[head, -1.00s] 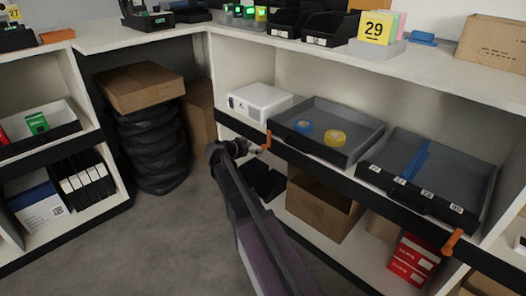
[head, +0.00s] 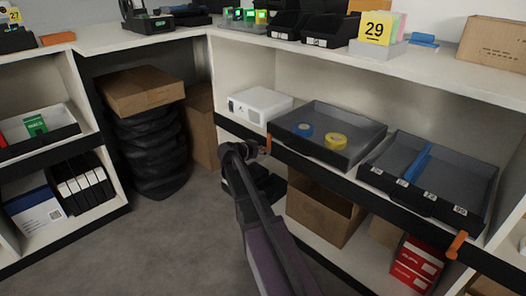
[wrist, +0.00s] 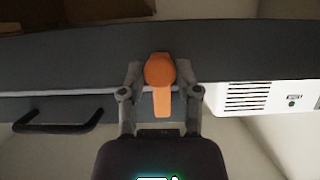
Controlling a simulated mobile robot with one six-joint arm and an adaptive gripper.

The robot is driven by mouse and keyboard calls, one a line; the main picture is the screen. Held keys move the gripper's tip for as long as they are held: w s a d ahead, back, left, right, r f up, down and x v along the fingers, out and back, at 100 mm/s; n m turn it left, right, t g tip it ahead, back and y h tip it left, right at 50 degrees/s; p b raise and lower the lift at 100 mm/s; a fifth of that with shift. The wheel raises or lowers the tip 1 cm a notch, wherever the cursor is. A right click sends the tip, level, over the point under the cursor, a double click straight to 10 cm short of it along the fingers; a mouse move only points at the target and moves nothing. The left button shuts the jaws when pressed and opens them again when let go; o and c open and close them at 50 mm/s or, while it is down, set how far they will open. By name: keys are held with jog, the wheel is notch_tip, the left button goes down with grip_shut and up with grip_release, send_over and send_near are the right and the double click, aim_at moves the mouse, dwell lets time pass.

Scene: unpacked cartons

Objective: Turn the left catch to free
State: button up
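The left catch (head: 268,143) is a small orange lever on the dark front edge of the shelf, at the left corner of the grey tray (head: 357,158) with the tape rolls. In the wrist view the catch (wrist: 160,82) has a round head and a straight lever pointing down the picture, toward the tray and white box side. My gripper (head: 262,150) is at the catch. In the wrist view its two fingers stand apart, one on each side of the lever, with a narrow gap visible on both sides. Whether a fingertip touches the round head cannot be told.
A second orange catch (head: 457,245) is farther right on the same edge, below a tray with a blue divider (head: 417,163). A white box (head: 260,104) stands left of the grey tray. An open carton (head: 322,212) is below.

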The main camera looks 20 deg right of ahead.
grip_shut()
jog(key=n+g, duration=0.1)
jog(key=n, duration=0.1)
jog(key=n+g+h+b, duration=0.1)
jog(key=n, duration=0.1)
jog(key=shift+w+f+g+b, duration=0.2)
jog(key=shift+g+b, duration=0.1)
jog(key=shift+g, duration=0.1)
jog(key=shift+n+g+h+b, duration=0.5)
jog(key=shift+n+h+b, duration=0.3)
jog(key=shift+n, duration=0.6)
jog(key=shift+n+g+h+b, duration=0.55)
jog(key=shift+n+b, duration=0.3)
jog(key=shift+n, duration=0.55)
